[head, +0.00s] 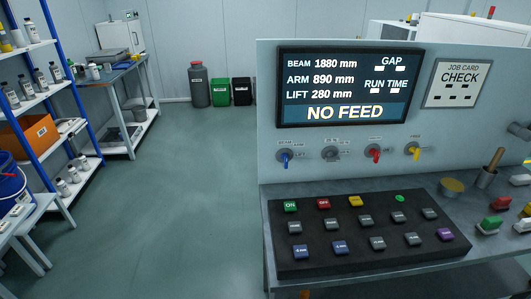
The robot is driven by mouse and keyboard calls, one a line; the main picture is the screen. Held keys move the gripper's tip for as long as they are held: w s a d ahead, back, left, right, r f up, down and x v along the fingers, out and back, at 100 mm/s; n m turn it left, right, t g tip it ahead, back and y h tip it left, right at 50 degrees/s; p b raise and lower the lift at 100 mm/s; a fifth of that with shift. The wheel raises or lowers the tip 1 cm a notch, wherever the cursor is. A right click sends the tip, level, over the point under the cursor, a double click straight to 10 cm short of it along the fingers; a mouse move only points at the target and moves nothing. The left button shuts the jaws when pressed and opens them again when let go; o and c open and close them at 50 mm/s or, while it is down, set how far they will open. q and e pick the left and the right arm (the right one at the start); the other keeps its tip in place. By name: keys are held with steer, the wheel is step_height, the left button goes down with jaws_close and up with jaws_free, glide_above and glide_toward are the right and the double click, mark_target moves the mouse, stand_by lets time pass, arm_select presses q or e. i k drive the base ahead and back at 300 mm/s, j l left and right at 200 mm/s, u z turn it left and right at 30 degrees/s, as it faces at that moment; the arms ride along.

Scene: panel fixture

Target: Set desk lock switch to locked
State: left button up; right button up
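The panel fixture (266,110) stands at the right with a row of small rotary switches under its screen. They are a blue-handled switch (285,158), a grey switch (330,154), a red-handled switch (374,153) and a yellow-handled switch (413,151). Their small labels are too blurred to read, so I cannot tell which is the desk lock switch or its setting. Neither of my grippers is in view.
The screen (347,88) reads NO FEED. A black keypad (345,262) with several coloured buttons lies on the desk below. Shelves (45,45) and a workbench (128,68) stand left; the floor between is clear.

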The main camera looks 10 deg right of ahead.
mark_target(417, 153)
steer(key=z, duration=1.4)
